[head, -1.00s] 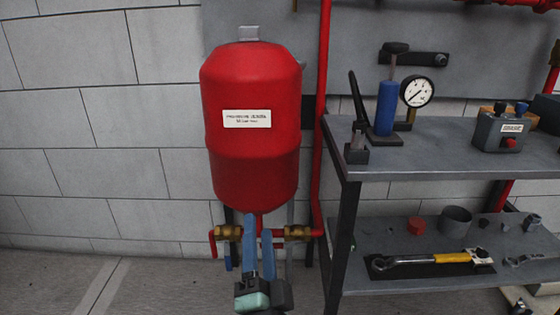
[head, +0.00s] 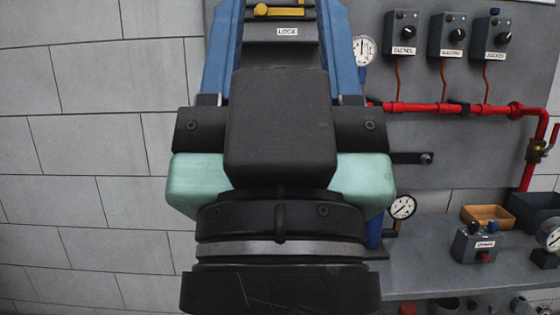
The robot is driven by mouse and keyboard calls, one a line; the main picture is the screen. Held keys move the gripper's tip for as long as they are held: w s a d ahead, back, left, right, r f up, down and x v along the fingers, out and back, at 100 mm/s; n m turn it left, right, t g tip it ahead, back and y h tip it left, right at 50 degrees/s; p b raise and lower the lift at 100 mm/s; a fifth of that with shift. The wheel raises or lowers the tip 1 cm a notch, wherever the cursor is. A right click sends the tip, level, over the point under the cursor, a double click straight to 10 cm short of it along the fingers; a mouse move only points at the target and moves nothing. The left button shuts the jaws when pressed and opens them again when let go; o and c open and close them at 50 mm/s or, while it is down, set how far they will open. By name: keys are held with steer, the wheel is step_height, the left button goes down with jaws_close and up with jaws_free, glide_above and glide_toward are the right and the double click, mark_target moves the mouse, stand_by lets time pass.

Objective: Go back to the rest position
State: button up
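My gripper (head: 281,14) fills the middle of the head view, close to the camera and pointing up. Its two blue fingers stand wide apart, so it is open. Their tips run out of the top of the picture. No held object shows between the visible parts of the fingers. My dark wrist and pale green hand body hide much of the scene behind them.
Between the fingers, a grey unit with a yellow handle and a LOCK label (head: 287,32) shows. Switch boxes (head: 452,36) and a red pipe (head: 435,107) are on the right panel. A grey bench (head: 425,272) with a small control box (head: 476,243) stands lower right. The left wall is bare.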

step_height(320, 180, up, 27)
steer(key=p, duration=2.5)
steer(key=shift+r, duration=0.1)
